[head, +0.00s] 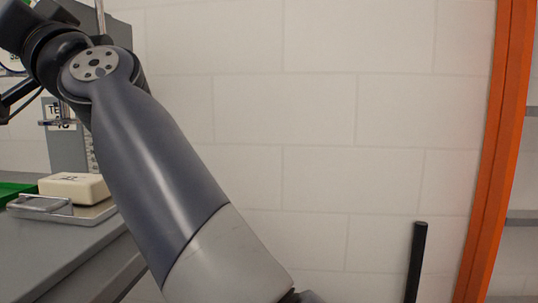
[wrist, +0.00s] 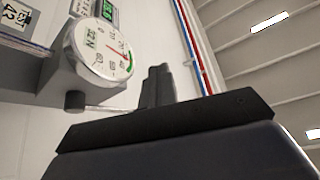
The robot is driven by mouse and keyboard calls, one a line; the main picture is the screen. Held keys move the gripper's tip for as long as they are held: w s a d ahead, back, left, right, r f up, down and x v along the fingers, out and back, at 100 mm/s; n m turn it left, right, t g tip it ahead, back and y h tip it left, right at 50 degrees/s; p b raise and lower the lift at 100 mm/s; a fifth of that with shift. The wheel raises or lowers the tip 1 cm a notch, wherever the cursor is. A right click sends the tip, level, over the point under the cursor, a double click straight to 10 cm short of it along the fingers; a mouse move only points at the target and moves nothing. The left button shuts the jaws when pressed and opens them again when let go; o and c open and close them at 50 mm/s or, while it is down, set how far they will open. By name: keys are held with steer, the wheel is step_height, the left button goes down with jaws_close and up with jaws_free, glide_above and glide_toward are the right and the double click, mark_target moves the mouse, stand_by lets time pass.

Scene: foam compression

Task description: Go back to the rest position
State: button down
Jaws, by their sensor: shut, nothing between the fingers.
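My gripper (wrist: 157,88) shows in the wrist view with its fingers together and nothing between them. In the head view my arm crosses the left half, and the gripper itself is not clearly visible there. A round white dial gauge (wrist: 97,48) with a red needle is left of my gripper in the wrist view, apart from it. In the head view a cream foam block (head: 74,187) lies on a metal tray (head: 95,215) on the grey bench, left of my arm.
A grey test stand (head: 66,150) with a label stands behind the block. A green item (head: 14,190) lies at the far left of the bench (head: 60,250). An orange upright (head: 496,150) and a black post (head: 416,262) are at the right. The pale wall between is clear.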

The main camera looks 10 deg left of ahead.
steer(key=shift+w+a+f+b, duration=0.2)
steer(key=shift+a+f+b, duration=0.05)
steer(key=shift+f, duration=0.4)
steer(key=shift+w+a+f+b, duration=0.15)
steer(key=shift+a+f+b, duration=0.1)
steer(key=shift+f, duration=0.35)
steer(key=shift+r, duration=0.1)
